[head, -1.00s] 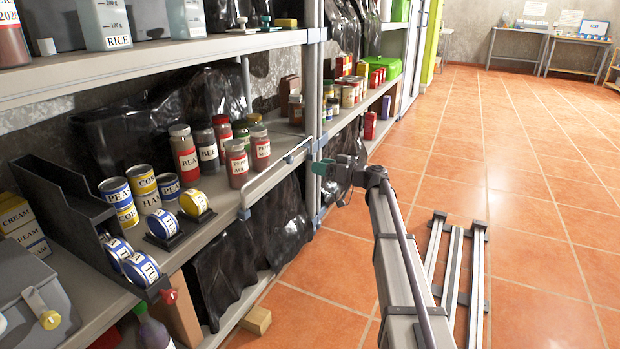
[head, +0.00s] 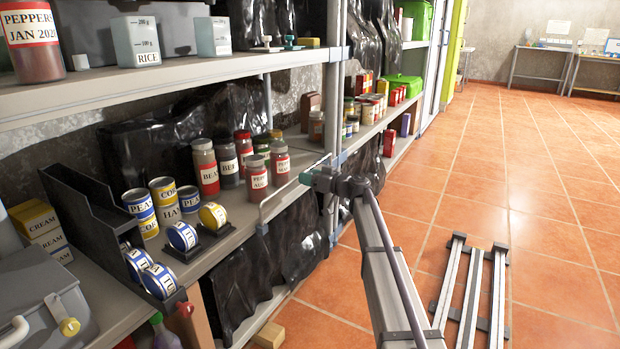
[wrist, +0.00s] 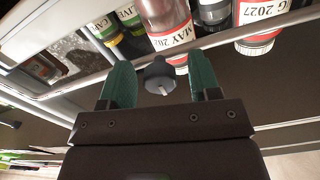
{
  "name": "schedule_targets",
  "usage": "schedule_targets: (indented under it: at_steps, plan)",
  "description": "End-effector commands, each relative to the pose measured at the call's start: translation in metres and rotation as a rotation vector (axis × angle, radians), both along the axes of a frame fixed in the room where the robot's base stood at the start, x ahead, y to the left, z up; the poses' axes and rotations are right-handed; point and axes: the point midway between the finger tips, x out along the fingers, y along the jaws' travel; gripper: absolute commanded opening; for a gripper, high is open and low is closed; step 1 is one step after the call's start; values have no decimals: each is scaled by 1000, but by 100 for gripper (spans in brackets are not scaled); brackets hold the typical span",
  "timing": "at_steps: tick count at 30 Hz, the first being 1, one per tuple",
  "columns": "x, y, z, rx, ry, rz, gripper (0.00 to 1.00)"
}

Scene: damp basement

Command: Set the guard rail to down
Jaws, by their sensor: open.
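The guard rail (head: 284,188) is a thin pale grey bar, standing up above the front edge of the middle shelf (head: 230,243), across the front of the labelled jars. My gripper (head: 308,180) is in front of the rail's right half and hides part of it. In the wrist view my gripper (wrist: 160,88) shows two green fingers spread apart. A dark rounded knob (wrist: 158,72) shows between them; I cannot tell whether they touch it. A pale bar (wrist: 255,29), apparently the rail, crosses in front of the jars there.
Jars (head: 258,175) stand close behind the rail. Cans (head: 139,208) and a dark dispenser (head: 85,215) are to the left. The upper shelf (head: 180,75) overhangs. A slatted metal rack (head: 470,290) lies on the tiled floor at the right; the floor beyond is clear.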

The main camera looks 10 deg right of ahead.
Motion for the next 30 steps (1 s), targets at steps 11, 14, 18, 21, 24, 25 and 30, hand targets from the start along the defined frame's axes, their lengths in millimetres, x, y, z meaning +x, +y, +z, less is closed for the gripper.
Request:
schedule_targets:
  at_steps: [11, 14, 18, 21, 24, 25, 30]
  plan:
    - [0, 0, 0, 0, 0, 0, 26]
    - [0, 0, 0, 0, 0, 0, 17]
    - [0, 0, 0, 0, 0, 0, 3]
    - [0, 0, 0, 0, 0, 0, 0]
    - [0, -1, 0, 0, 0, 0, 0]
    - [0, -1, -2, 0, 0, 0, 0]
    - [-1, 0, -27, 0, 0, 0, 0]
